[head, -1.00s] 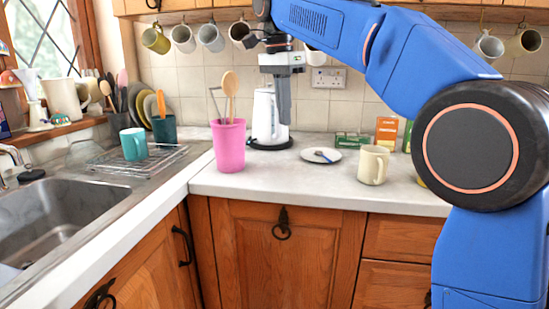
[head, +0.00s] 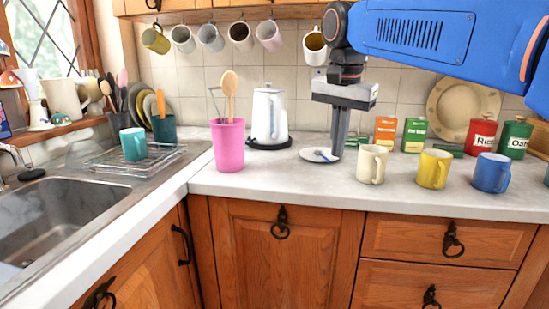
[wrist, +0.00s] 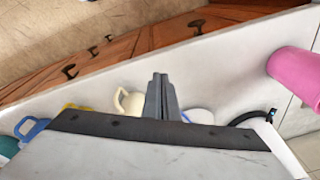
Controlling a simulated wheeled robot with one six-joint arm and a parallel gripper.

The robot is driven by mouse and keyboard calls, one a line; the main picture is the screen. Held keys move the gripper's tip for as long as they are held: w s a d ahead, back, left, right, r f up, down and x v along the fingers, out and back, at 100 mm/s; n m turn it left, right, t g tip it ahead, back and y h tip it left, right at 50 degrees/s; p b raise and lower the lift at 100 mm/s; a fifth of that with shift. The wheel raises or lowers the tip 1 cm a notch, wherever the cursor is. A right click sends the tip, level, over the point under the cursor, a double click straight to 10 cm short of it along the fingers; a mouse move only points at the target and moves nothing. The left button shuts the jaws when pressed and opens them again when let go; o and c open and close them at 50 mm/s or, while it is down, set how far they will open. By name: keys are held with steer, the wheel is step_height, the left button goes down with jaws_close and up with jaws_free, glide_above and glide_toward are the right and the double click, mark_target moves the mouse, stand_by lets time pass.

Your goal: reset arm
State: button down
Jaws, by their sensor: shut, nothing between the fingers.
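My gripper (head: 337,150) points down above the worktop, with its two fingers together and nothing between them. In the head view its fingers overlap the right edge of a small white plate (head: 312,155) with a blue-handled item on it. It stands left of the cream mug (head: 372,163). In the wrist view my gripper (wrist: 161,82) shows its fingers pressed together, with the cream mug (wrist: 127,101) beside them. My blue arm reaches in from the upper right in the head view.
A white kettle (head: 268,115) and a pink utensil pot (head: 228,145) stand to the left. Yellow (head: 434,169) and blue (head: 490,172) mugs stand to the right. Several mugs hang above, near my wrist. The sink (head: 75,195) is at the left. The worktop's front strip (head: 290,188) is clear.

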steer(key=s+d+f+n+t, duration=0.1)
steer(key=s+d+f, duration=0.3)
steer(key=s+f, duration=0.4)
steer(key=s+d+f+n+t, duration=0.1)
steer(key=s+d+f+n, duration=0.3)
steer(key=s+f, duration=0.4)
steer(key=s+d+f+n+t, duration=0.1)
steer(key=s+d+f, duration=0.5)
steer(key=f, duration=0.6)
steer(key=shift+s+f+n, duration=0.3)
steer(key=shift+s+n, duration=0.4)
steer(key=shift+s, duration=0.2)
